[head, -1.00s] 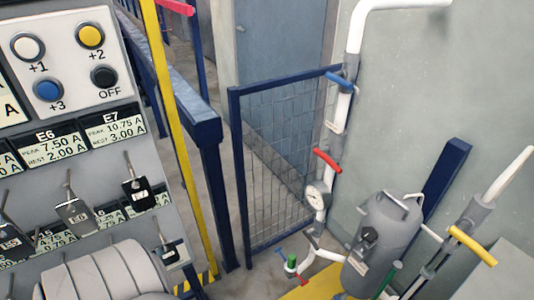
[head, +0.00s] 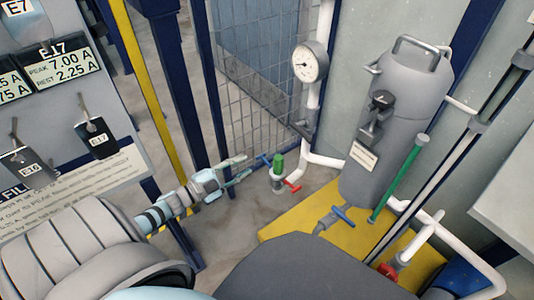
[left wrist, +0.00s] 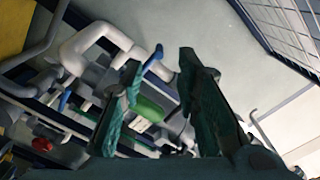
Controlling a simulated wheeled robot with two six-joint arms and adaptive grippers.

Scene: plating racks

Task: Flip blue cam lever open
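A small fitting with a green upright body (head: 278,164) stands low near the floor in the head view. A blue lever (head: 265,160) sticks out on its left and a red lever (head: 292,187) on its right. My left gripper (head: 246,167) reaches in from the left, open and empty, with its fingertips just left of the blue lever. In the left wrist view the open fingers (left wrist: 160,60) frame the scene; a blue lever (left wrist: 152,58) shows by the left fingertip and a green body (left wrist: 148,108) behind. Contact cannot be told. My right gripper is not in view.
A grey tank (head: 395,125) stands on a yellow base (head: 300,222) right of the fitting. Another blue handle (head: 343,214) sits on a hose end there. A pressure gauge (head: 309,62), a mesh fence (head: 245,100) and a switch panel (head: 60,140) are nearby.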

